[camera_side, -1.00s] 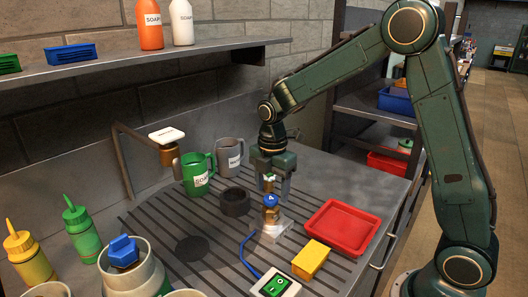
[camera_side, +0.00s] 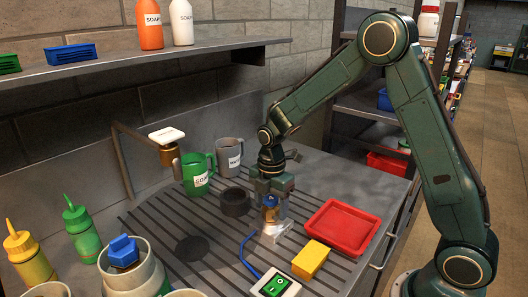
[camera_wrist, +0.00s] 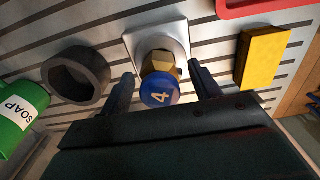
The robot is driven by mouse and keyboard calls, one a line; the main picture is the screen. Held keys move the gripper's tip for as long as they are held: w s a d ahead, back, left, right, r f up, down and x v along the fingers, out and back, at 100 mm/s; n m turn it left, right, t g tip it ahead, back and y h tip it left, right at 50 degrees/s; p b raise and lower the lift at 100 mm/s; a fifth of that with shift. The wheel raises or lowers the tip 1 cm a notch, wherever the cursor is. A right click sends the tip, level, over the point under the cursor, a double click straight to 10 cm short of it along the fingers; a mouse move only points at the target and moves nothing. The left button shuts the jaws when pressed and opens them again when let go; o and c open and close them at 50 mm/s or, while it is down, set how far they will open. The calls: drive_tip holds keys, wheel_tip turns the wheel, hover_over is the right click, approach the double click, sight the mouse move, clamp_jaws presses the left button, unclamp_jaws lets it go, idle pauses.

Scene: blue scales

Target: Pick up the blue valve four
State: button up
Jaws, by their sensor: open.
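The blue valve four (camera_wrist: 160,91) has a round blue cap marked 4 over a brass hex body, on a white square base (camera_wrist: 158,40). In the side view the blue valve (camera_side: 270,203) stands on the slatted counter, partly hidden by my fingers. My gripper (camera_side: 271,208) is lowered around it, pointing down, with one finger on either side. In the wrist view my gripper (camera_wrist: 162,85) is open, and the cap sits between the fingers with a gap on each side.
A red tray (camera_side: 342,227) and a yellow block (camera_side: 310,258) lie right of the valve. A dark ring (camera_side: 236,202), a green soap mug (camera_side: 198,174) and a grey mug (camera_side: 229,154) stand to its left.

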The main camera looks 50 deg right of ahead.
idle(0.4)
clamp_jaws()
drive_tip(key=shift+r, duration=0.2)
wheel_tip(320, 180, up, 20)
drive_tip(key=shift+f, duration=0.15)
idle(0.6)
idle(0.4)
